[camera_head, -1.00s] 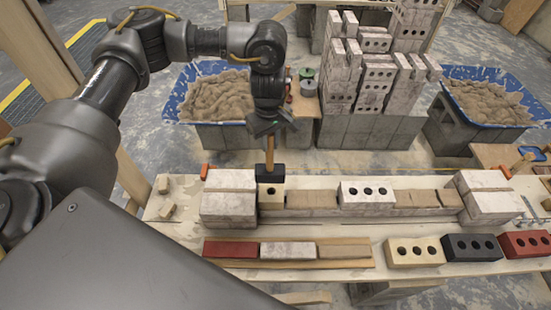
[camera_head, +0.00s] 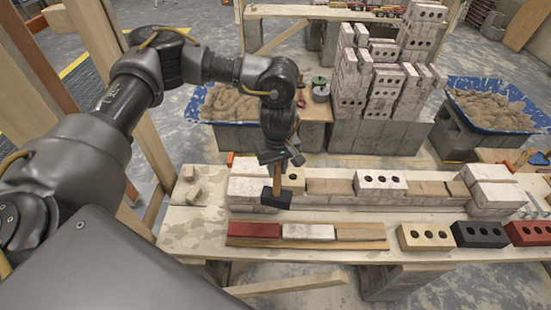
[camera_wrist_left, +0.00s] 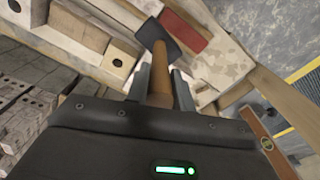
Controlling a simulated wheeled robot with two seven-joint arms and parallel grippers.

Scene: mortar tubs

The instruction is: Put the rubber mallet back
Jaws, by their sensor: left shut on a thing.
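The rubber mallet has a black head (camera_head: 277,197) and a wooden handle; it hangs head down, slightly tilted. My left gripper (camera_head: 281,156) is shut on its handle. In the left wrist view the wooden handle (camera_wrist_left: 160,76) runs between the two fingers of my left gripper (camera_wrist_left: 160,80), with the dark head beyond. In the head view the mallet head overlaps the front of the brick course, beside a cream holed brick (camera_head: 292,180); I cannot tell whether it touches anything. My right gripper is not in view.
The workbench (camera_head: 200,232) carries a brick course and a wooden board with a red brick (camera_head: 254,230). A cream brick (camera_head: 424,237), a black brick (camera_head: 478,234) and another red one stand at right. Behind are two blue mortar tubs (camera_head: 520,117) and stacked bricks (camera_head: 370,85).

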